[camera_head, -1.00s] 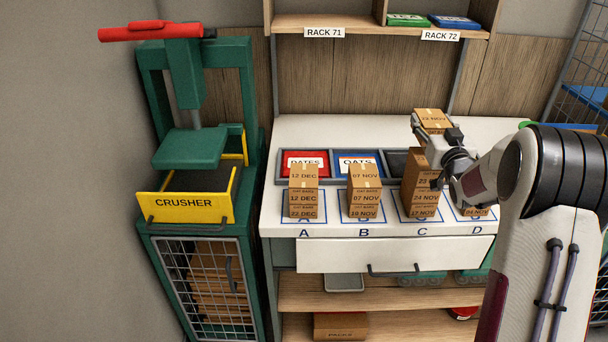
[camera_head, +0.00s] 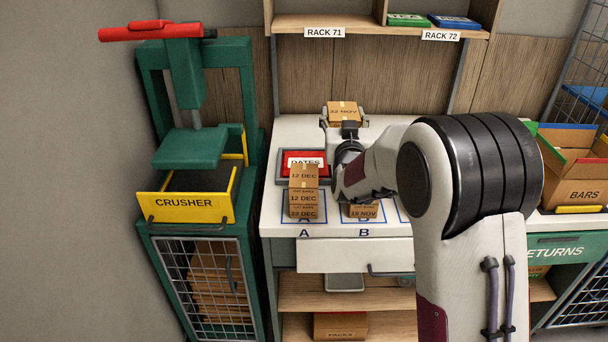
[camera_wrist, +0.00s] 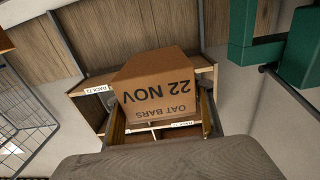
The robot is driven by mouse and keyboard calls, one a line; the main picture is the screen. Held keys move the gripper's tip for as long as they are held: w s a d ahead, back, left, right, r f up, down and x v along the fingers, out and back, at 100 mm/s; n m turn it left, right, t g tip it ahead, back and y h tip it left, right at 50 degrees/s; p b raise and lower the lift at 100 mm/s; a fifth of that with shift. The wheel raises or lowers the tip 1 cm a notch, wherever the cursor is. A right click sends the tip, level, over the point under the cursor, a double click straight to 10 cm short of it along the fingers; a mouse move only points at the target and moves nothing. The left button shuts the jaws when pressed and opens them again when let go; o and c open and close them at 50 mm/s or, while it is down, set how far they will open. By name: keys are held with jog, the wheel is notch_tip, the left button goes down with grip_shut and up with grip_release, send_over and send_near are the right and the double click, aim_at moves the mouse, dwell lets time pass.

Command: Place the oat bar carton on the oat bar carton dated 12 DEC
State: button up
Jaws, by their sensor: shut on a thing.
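My gripper (camera_head: 343,118) is shut on an oat bar carton (camera_head: 344,110) and holds it raised behind the stacks, over the back of the bench. In the wrist view the held carton (camera_wrist: 158,92) reads 22 NOV, upside down, between the two fingers. At spot A stands a stack of cartons; its top carton (camera_head: 303,176) reads 12 DEC, the one below it (camera_head: 303,197) also reads 12 DEC, and the bottom one (camera_head: 302,212) seems to read 22 DEC. My gripper is right of and behind this stack, apart from it.
Stack B (camera_head: 362,211) is mostly hidden by my arm, and C and D are hidden. A red DATES bin (camera_head: 304,158) lies behind stack A. The green crusher (camera_head: 190,148) stands at the left. A shelf (camera_head: 350,22) hangs above, and a BARS box (camera_head: 575,180) is at right.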

send_over(304, 174)
jog(key=shift+s+f, duration=0.1)
jog(key=shift+f, duration=0.2)
jog(key=shift+f, duration=3.15)
jog(key=shift+f, duration=0.1)
jog(key=shift+f, duration=1.75)
jog(key=shift+f, duration=0.15)
jog(key=o, duration=1.2)
jog(key=shift+o, duration=0.2)
